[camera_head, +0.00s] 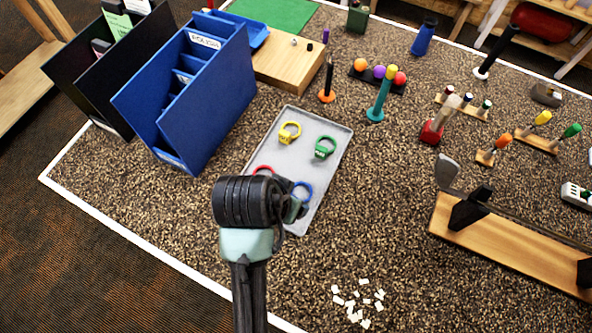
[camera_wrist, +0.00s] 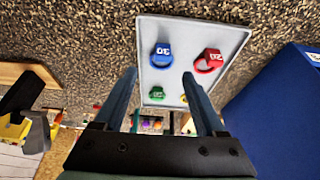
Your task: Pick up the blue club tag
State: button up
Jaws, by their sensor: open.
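The blue club tag (camera_head: 304,188) lies at the near right of a grey tray (camera_head: 302,156), partly hidden behind my gripper (camera_head: 297,205) in the head view. In the wrist view the blue tag (camera_wrist: 161,55) shows as a ring with a numbered face. My gripper (camera_wrist: 160,76) is open and empty, with its two fingers apart. In that picture the blue tag shows just beyond the fingertips, between their lines. A red tag (camera_wrist: 208,61) lies to its right.
A green tag (camera_head: 325,147) and a yellow tag (camera_head: 290,131) lie on the tray's far half. A blue file holder (camera_head: 210,110) stands left of the tray. A wooden club stand (camera_head: 500,235) is at right, and white scraps (camera_head: 358,303) lie in front.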

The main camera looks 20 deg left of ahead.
jog(key=x, duration=0.4)
jog(key=shift+w+d+f, duration=0.1)
jog(key=shift+d+f, duration=0.1)
jog(key=shift+f, duration=0.2)
jog(key=shift+w+a+p+x, duration=0.15)
jog(key=shift+p+x, duration=0.1)
jog(key=shift+x, duration=0.65)
jog(key=shift+a+p+x, duration=0.15)
jog(key=shift+p+x, duration=0.05)
jog(key=shift+x, duration=0.7)
jog(key=shift+w+a+p+x, duration=0.15)
jog(key=shift+p+x, duration=0.1)
jog(key=shift+x, duration=0.7)
jog(key=shift+s+r, duration=0.1)
jog(key=shift+r, duration=0.05)
jog(key=c, duration=1.1)
